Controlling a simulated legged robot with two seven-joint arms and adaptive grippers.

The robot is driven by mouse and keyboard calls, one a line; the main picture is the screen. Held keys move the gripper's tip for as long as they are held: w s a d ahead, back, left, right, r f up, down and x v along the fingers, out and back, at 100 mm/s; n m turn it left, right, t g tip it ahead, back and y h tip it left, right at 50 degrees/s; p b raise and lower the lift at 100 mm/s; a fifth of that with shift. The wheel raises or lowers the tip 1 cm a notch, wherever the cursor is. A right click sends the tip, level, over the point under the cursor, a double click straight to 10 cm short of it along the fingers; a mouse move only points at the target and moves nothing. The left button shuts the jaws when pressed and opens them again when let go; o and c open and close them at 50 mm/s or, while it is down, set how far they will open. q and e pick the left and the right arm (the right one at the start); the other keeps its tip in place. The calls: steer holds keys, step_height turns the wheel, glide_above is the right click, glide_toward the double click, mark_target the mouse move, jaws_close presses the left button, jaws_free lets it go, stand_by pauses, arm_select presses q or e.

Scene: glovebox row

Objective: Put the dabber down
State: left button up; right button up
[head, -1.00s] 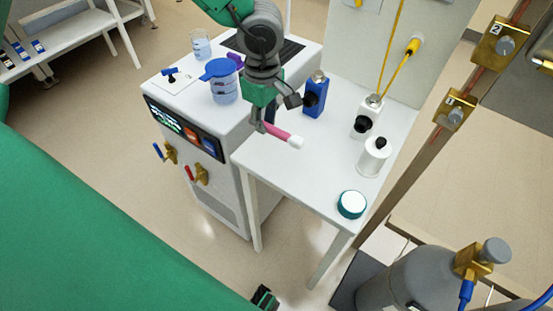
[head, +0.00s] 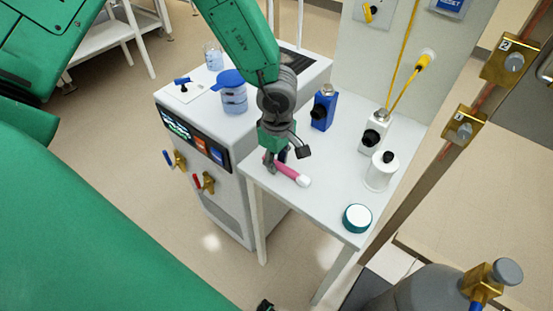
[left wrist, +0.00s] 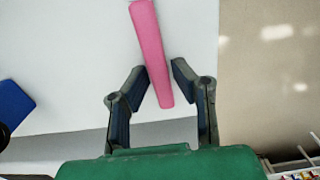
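The dabber (head: 287,171), a pink stick with a white end, lies on the white side table (head: 310,205) near its left edge. My left gripper (head: 277,165) is low over its pink end. In the left wrist view the fingers (left wrist: 159,72) stand apart on either side of the pink dabber (left wrist: 150,45), with a gap at least on the right side. The left finger is very close to it, and I cannot tell if they touch. My right gripper is not clearly seen.
A blue bottle (head: 323,108), a white bottle (head: 375,132), a white jar with a black knob (head: 381,172) and a teal-rimmed round pot (head: 357,218) stand on the table. A blue-lidded jug (head: 233,97) stands on the cabinet. The table's middle is clear.

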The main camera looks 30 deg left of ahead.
mark_target(280, 166)
arm_select(q)
steer(key=shift+o, duration=0.4)
steer(key=shift+d+r, duration=0.15)
steer(key=shift+d, duration=0.5)
steer(key=shift+a, duration=0.25)
steer(key=shift+a+f+b, duration=0.25)
steer(key=shift+f+b, duration=0.15)
steer(key=shift+b, duration=0.2)
steer(key=r, duration=0.3)
steer(key=shift+w+a+p, duration=0.15)
steer(key=shift+a+p, duration=0.1)
steer(key=shift+p, duration=0.1)
step_height(280, 166, up, 11)
steer(key=p, duration=0.1)
steer(key=shift+s+d+p, duration=0.3)
steer(key=shift+d+p, duration=0.05)
steer(key=shift+p, duration=0.05)
arm_select(e)
steer(key=shift+d+r, duration=0.15)
steer(key=shift+r, duration=0.4)
arm_select(q)
steer(key=shift+d, duration=0.3)
arm_select(e)
steer(key=shift+d+f, duration=0.1)
steer(key=shift+d, duration=0.15)
